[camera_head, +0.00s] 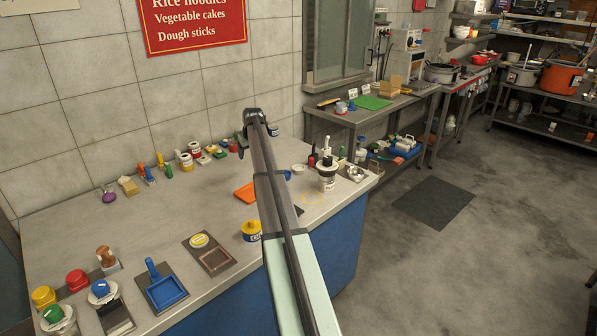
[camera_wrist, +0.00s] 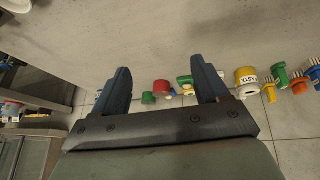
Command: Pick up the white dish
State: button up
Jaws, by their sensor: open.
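A small pale, round item (camera_head: 298,169), possibly the white dish, sits on the counter just right of my arm, near several bottles; it is too small to be sure. No white dish is clear in the wrist view. My gripper (camera_wrist: 162,75) is open, with two dark fingers wide apart and nothing between them. In the head view, my arm reaches across the counter, its end near the back wall and away from the pale item. The arm hides part of the counter.
The grey counter (camera_head: 150,215) has small jars along the wall, including a paste jar (camera_wrist: 246,82). An orange tray (camera_head: 245,192) lies left of my arm. A white tub (camera_head: 327,180) stands to its right. A blue dustpan-like tray (camera_head: 165,292) lies in front. The counter's middle left is clear.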

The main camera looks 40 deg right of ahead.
jog(key=s+d+r+m+g, duration=0.1)
jog(key=s+d+r+m, duration=0.2)
jog(key=s+d, duration=1.25)
send_over(299, 167)
jog(key=s+a, duration=0.1)
jog(key=s, duration=0.1)
notch_tip(299, 167, down, 8)
jog(key=shift+a+f, duration=0.1)
jog(key=shift+s+x, duration=0.15)
jog(key=shift+x, duration=1.2)
jog(key=shift+s+x, duration=0.1)
jog(key=shift+x, duration=1.25)
jog(key=shift+a+f, duration=0.1)
jog(key=shift+a, duration=0.05)
jog(key=c, duration=0.8)
